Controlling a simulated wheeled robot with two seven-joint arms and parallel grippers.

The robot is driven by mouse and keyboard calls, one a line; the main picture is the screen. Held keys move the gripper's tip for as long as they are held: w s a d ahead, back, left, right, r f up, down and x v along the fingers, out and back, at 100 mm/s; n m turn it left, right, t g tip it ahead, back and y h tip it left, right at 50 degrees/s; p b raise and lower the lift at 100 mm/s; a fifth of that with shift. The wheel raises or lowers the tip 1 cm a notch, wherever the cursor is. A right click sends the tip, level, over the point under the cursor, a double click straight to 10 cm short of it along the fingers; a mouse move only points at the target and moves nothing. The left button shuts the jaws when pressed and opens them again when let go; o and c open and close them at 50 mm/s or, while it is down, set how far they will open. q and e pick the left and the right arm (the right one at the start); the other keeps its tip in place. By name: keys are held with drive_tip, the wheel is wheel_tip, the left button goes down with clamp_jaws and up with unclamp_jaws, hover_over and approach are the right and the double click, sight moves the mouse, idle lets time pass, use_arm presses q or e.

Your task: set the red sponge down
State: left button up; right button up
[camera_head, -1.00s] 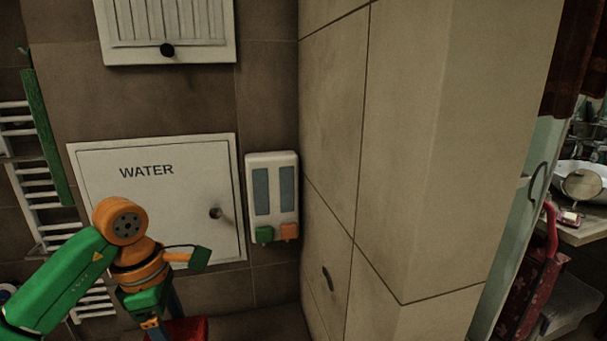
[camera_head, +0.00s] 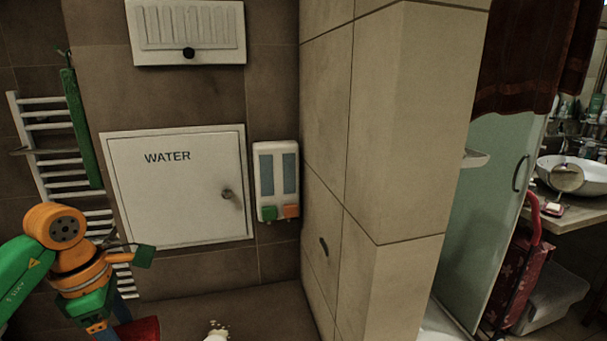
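A red item, which looks like the red sponge (camera_head: 140,330), shows at the bottom left, cut off by the lower edge of the picture. My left gripper (camera_head: 104,328) hangs down from the green and orange arm right beside it. The red item keeps its place at the gripper while the arm shifts, so the gripper appears shut on it. The fingertips and the sponge's lower part are out of the picture. My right gripper is not in view.
A white WATER panel (camera_head: 180,190) and a soap dispenser (camera_head: 277,182) are on the tiled wall. A tiled pillar (camera_head: 375,130) juts out right of them. A small pale object (camera_head: 217,333) shows at the bottom edge. A washbasin (camera_head: 590,172) stands far right.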

use_arm(q)
drive_tip(key=shift+s+a+r, duration=0.1)
drive_tip(key=shift+s+a, duration=0.2)
drive_tip(key=shift+a, duration=0.25)
drive_tip(key=shift+s+d, duration=0.1)
drive_tip(key=shift+s, duration=0.1)
drive_tip(key=d+m, duration=0.1)
drive_tip(key=m, duration=0.2)
drive_tip(key=shift+s+d+f, duration=0.15)
drive_tip(key=shift+d+f, duration=0.15)
drive_tip(key=shift+d, duration=0.05)
drive_tip(key=s+d+f+m+g+y, duration=0.15)
drive_tip(key=s+d+m, duration=0.35)
drive_tip(key=m, duration=0.5)
drive_tip(key=s+d+f+m+g, duration=0.1)
drive_tip(key=s+d+f+m, duration=0.2)
drive_tip(key=d+m, duration=0.6)
wheel_tip(320, 180, down, 6)
drive_tip(key=a+m+b, duration=0.1)
drive_tip(key=a+b, duration=0.1)
drive_tip(key=b, duration=0.4)
drive_tip(key=shift+a+r, duration=0.2)
drive_tip(key=shift+t, duration=0.25)
